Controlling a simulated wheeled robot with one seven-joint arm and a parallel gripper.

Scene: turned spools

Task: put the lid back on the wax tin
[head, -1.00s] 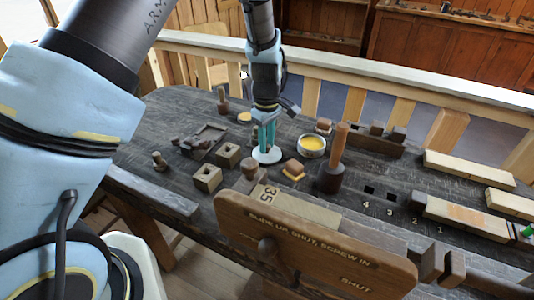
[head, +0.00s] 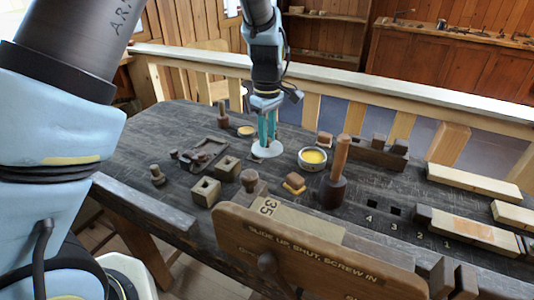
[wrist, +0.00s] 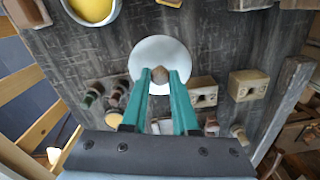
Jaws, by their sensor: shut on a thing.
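The wax tin (head: 312,157) stands open on the bench, a pale round tin with yellow wax inside. It also shows at the top left of the wrist view (wrist: 95,10), cut by the edge. The lid (head: 266,150) is a white disc with a small brown knob (wrist: 160,74). My gripper (head: 267,134) is shut on the knob, and the lid hangs level below the teal fingers, left of the tin and apart from it. In the wrist view the lid (wrist: 150,50) lies just beyond the fingertips.
A brown block on a yellow base (head: 294,184) and an upright wooden-handled tool (head: 336,175) stand near the tin. Square holed blocks (head: 206,191) and a dark tray (head: 205,154) are to the left. A shallow yellow dish (head: 246,131) is behind. A lettered board (head: 300,250) stands in front.

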